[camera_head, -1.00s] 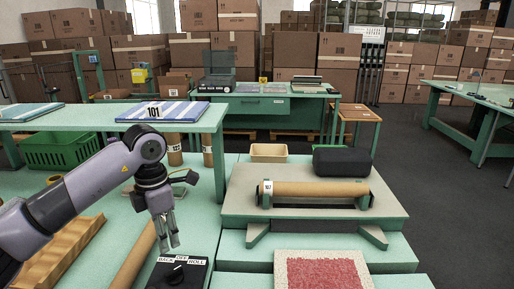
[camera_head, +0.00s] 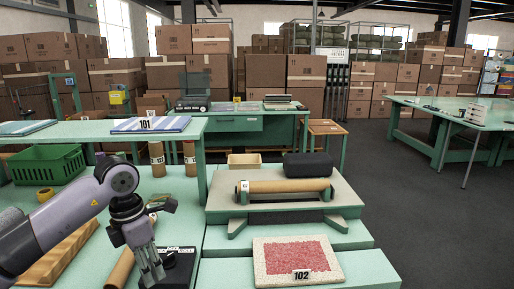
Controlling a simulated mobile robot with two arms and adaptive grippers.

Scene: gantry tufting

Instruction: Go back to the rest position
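My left arm comes in from the left, and its gripper (camera_head: 152,272) points down beside and partly in front of the black switch box (camera_head: 180,268) on the green bench. I see no object between its fingers, but their gap is hard to make out. Whether the fingers touch the box cannot be told. My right gripper is not in view.
A brown roll (camera_head: 285,186) lies on a stand at the centre. A red-and-white tufted sample (camera_head: 295,255) tagged 102 lies in front. A green crate (camera_head: 47,165), a wooden tray (camera_head: 55,255) and a tube (camera_head: 120,268) are at left. Open floor (camera_head: 440,220) lies right.

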